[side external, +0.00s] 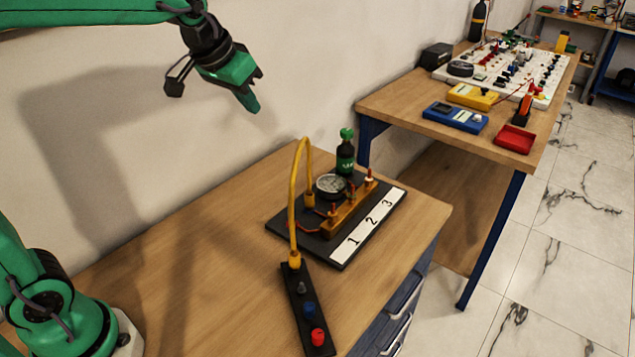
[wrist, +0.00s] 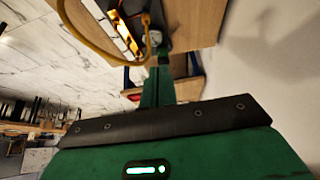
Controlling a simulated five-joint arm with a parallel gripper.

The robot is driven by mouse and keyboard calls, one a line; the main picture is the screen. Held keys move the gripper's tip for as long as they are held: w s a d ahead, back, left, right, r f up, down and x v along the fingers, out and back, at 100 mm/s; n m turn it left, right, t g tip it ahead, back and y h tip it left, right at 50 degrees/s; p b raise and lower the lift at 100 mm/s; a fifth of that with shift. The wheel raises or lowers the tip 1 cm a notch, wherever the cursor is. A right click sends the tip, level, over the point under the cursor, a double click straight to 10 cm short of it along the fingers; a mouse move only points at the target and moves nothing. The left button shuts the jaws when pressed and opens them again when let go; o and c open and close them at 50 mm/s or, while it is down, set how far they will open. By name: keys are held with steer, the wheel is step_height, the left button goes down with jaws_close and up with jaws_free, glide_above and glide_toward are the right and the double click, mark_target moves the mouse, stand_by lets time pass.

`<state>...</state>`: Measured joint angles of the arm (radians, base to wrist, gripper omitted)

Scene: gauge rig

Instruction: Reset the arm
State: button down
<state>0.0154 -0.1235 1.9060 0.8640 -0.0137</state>
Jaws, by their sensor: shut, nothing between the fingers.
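My green arm reaches in from the upper left of the side external view. My gripper (side external: 252,103) hangs in the air above the wooden bench (side external: 200,235), near the wall, with its fingers pointing down and to the right. Its fingers are shut with nothing between them. In the wrist view my gripper (wrist: 158,75) shows as a green finger beyond a dark bar, with the bench edge and part of the gauge rig (wrist: 128,20) past it. The gauge rig (side external: 290,228) stands on the bench, apart from my gripper.
A yellow hose (side external: 292,205) arches up to a black knob panel (side external: 296,290). The bench's left part is clear.

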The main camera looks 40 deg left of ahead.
steer(key=s+f, duration=0.3)
steer(key=s, duration=0.7)
steer(key=s+f, duration=0.3)
steer(key=s, duration=0.6)
steer(key=shift+s+a, duration=0.3)
steer(key=shift+s, duration=0.05)
